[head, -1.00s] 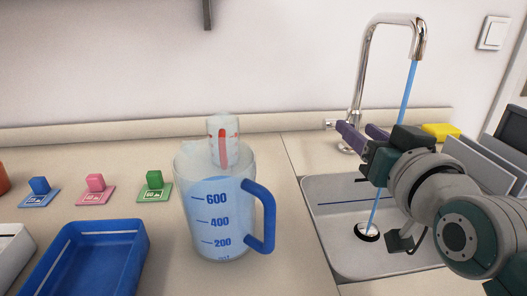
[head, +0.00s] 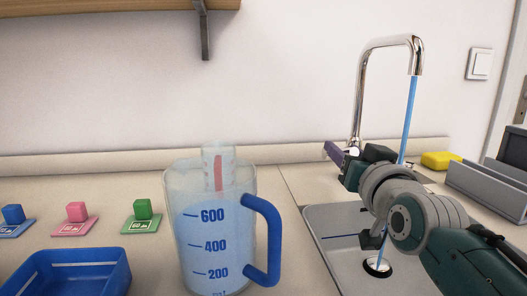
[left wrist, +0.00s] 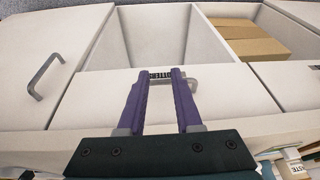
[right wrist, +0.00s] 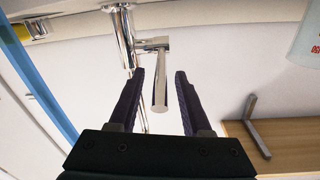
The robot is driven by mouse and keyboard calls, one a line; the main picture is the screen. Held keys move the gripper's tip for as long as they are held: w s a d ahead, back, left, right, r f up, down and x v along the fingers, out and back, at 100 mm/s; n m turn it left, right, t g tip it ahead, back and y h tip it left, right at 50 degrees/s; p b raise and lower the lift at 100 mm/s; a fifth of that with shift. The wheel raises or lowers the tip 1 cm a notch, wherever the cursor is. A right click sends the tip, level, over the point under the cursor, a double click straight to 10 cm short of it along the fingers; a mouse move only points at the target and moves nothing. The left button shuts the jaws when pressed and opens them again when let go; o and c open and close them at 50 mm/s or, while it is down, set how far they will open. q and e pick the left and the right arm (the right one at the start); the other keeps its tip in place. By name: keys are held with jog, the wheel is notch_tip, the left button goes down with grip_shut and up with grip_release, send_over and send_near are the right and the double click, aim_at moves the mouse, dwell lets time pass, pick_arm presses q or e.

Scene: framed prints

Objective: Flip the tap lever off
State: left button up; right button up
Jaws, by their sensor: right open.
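The chrome tap (head: 358,95) stands behind the sink, and a blue stream of water (head: 408,120) runs from its spout. In the right wrist view, the tap lever (right wrist: 160,90) sticks out from the tap body (right wrist: 123,40) and lies between the fingers of my right gripper (right wrist: 160,80), with a gap on both sides. In the head view, my right gripper (head: 340,153) is at the tap's base and hides most of the lever. My left gripper (left wrist: 158,75) is open and empty, above a white drawer front (left wrist: 160,100) with a handle.
The sink (head: 335,245) lies under my right arm. A measuring jug (head: 212,235) with blue liquid and a small clear beaker (head: 218,165) stand left of it. A blue tray (head: 75,255) is further left. A yellow sponge (head: 435,160) and grey rack (head: 485,185) are at right.

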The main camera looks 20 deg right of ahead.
grip_shut()
dwell(0.3)
dwell(1.1)
